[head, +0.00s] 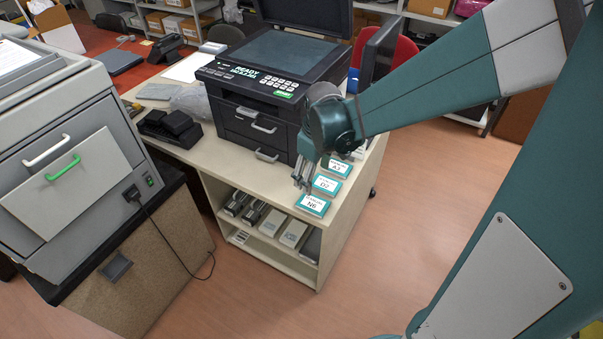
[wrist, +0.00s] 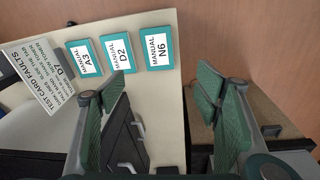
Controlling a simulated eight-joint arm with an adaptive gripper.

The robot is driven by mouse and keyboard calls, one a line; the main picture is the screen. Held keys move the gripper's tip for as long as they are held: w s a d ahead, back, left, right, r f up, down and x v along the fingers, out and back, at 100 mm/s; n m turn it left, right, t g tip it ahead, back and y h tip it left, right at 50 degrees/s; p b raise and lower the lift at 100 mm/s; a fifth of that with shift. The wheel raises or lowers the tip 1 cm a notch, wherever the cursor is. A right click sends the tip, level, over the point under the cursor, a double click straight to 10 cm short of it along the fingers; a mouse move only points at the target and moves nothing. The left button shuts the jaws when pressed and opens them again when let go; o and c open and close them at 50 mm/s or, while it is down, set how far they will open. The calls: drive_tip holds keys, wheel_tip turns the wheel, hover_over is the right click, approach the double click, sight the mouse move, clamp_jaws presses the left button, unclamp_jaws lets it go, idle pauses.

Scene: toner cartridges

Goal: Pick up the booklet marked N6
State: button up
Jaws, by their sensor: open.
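The booklet marked N6 (head: 313,205) is teal with a white label and lies flat near the front corner of the cart top. It also shows in the wrist view (wrist: 158,53), top centre, beyond the fingertips. My gripper (head: 307,175) is open and empty, above the cart top just behind and left of N6 in the head view. In the wrist view its two green-padded fingers (wrist: 165,85) are spread wide, with N6 between their lines and nothing held. Booklets D2 (head: 327,184) and A3 (head: 337,167) lie in a row behind N6.
A black printer (head: 265,90) stands left of the booklets on the cart top (head: 225,160).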

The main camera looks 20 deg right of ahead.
drive_tip(key=n+g+b, duration=0.1)
drive_tip(key=n, duration=0.1)
hover_over(311, 202)
wheel_tip(311, 202, down, 9)
drive_tip(key=shift+a+r, duration=0.1)
drive_tip(key=shift+f+b, duration=0.3)
drive_tip(key=shift+f, duration=1.1)
drive_tip(key=shift+f, duration=0.1)
drive_tip(key=shift+f+b, duration=0.75)
drive_tip(key=shift+f, duration=1.75)
drive_tip(key=c, duration=1)
